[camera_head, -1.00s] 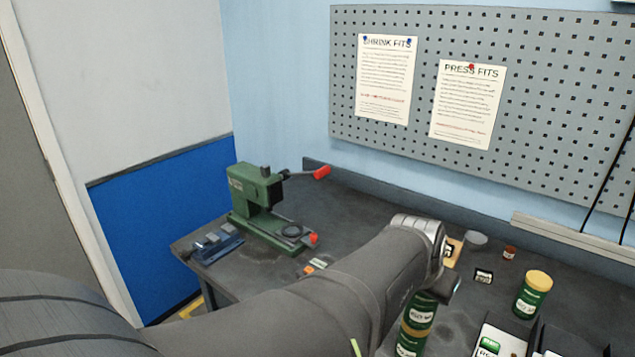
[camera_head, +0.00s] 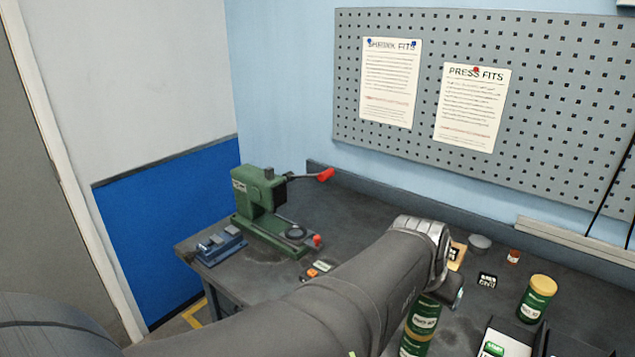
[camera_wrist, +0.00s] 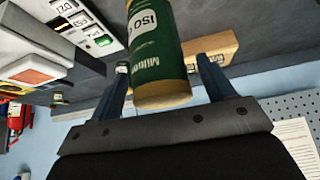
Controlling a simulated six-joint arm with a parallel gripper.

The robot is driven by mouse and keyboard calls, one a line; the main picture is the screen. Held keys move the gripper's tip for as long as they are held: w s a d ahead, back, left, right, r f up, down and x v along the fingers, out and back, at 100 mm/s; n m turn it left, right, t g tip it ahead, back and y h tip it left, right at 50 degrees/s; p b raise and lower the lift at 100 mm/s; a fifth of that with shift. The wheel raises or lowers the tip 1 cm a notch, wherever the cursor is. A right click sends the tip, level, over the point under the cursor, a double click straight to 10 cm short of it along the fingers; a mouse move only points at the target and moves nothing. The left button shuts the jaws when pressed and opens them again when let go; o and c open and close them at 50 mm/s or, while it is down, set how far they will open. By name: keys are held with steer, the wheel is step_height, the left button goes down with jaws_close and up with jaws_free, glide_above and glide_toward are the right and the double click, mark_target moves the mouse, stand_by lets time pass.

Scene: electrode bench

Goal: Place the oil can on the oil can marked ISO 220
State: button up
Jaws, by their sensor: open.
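A green oil can (camera_wrist: 155,45) with a tan end band and a label reading "ISO" lies between the fingers of my gripper (camera_wrist: 163,88) in the wrist view. The fingers are open, with a gap visible on either side of the can. In the head view, an upright green can (camera_head: 423,320) shows below my wrist. A tan band divides its green body, and it looks like one can stacked on another. My arm hides part of it, and its lower end is cut off. Another green can (camera_head: 532,308) with a yellow lid stands apart to the right.
A green press (camera_head: 260,205) with a red-tipped lever and a small blue block fixture (camera_head: 220,245) stand at the bench's left. Small jars (camera_head: 513,256) and a wooden block (camera_head: 457,252) sit near the back. White and dark boxes (camera_head: 500,340) crowd the front right.

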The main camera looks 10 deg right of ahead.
steer(key=v, duration=1.1)
steer(key=x, duration=1.2)
steer(key=shift+r, duration=0.65)
